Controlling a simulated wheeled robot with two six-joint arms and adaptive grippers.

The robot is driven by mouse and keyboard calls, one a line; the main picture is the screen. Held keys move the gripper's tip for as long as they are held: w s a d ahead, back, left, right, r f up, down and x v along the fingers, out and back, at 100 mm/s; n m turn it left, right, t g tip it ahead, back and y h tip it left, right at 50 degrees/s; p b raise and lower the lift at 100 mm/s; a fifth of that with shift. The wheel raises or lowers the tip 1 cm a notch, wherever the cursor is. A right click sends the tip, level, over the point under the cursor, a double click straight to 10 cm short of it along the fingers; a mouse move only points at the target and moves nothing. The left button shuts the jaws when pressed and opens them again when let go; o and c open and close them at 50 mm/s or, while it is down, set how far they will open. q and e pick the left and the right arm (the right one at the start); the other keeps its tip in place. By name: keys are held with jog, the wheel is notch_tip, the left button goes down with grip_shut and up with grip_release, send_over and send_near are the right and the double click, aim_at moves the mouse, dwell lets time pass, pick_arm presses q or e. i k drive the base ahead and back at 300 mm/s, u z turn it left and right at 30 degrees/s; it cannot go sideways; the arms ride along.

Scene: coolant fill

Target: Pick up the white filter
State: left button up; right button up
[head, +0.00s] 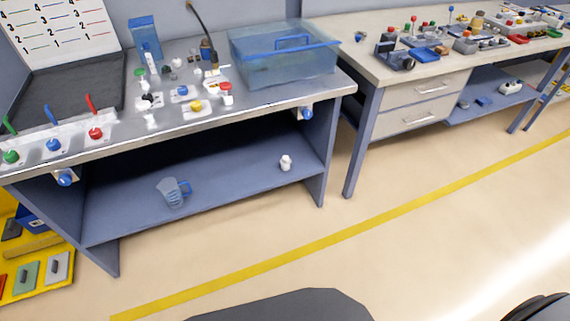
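A small white object (286,162), which looks like the white filter, stands on the lower shelf of the left workbench. It is near the shelf's right end, close to the side panel. It is small in the head view, so its details cannot be made out. Nothing is touching it. Neither of my grippers shows in the head view.
A clear jug (173,191) stands on the same lower shelf (225,198), left of the white object. The benchtop above carries valves, fittings and a transparent blue tank (283,66). A second bench (345,32) stands right. The floor in front is clear, with a yellow line (330,239).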

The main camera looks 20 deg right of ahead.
aim_at(286, 162)
jog(key=i, duration=1.7)
jog(key=z, duration=0.45)
